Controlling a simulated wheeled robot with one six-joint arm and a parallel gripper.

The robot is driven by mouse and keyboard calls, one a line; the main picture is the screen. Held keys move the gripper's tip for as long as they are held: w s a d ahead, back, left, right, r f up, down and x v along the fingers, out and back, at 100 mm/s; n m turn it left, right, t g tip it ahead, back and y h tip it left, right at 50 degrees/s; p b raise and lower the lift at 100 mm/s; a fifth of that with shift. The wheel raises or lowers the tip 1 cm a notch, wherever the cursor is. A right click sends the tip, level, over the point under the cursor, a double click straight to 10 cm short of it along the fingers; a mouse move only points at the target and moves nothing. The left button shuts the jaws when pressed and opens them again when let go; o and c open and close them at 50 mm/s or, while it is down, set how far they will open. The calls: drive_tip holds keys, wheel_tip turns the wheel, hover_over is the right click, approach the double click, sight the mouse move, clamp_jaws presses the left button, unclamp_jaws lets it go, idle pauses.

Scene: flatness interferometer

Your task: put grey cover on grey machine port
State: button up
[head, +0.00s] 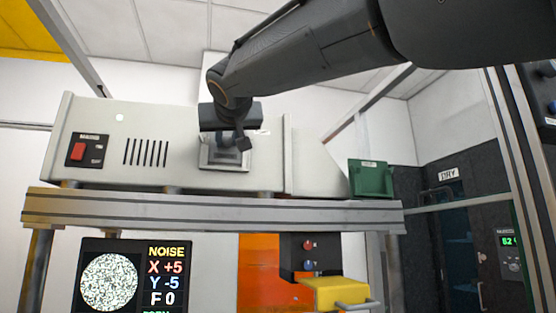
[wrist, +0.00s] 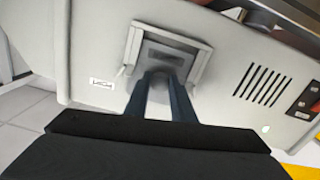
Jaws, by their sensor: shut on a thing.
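The grey machine (head: 185,125) is a long light-grey box on a metal shelf, with a red switch and dark vent slots on its front. The grey cover (head: 224,160) is a square grey plate against the machine's front, right of the vents. It also shows in the wrist view (wrist: 191,62), framed by a raised rim. My gripper (head: 235,142) is at the cover, its two fingers (wrist: 162,82) shut on the cover's middle part. The port itself is hidden behind the cover; I cannot tell whether the cover is fully seated.
The metal shelf (head: 190,207) runs below the machine. A green bin (head: 371,178) stands at its right end. Below are a screen (head: 130,280) reading NOISE, a dark box with red and blue knobs (head: 309,256) and a yellow block (head: 340,292). A dark cabinet (head: 470,230) stands right.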

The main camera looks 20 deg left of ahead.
drive_tip(key=shift+f+b, duration=0.55)
drive_tip(key=shift+b, duration=0.1)
drive_tip(key=o, duration=1)
drive_tip(key=shift+o, duration=0.2)
drive_tip(key=b+v, duration=0.2)
drive_tip(key=v, duration=0.5)
drive_tip(key=shift+s+d+b, duration=0.3)
drive_tip(key=shift+b, duration=0.05)
drive_tip(key=shift+r, duration=0.1)
drive_tip(key=shift+d, duration=0.1)
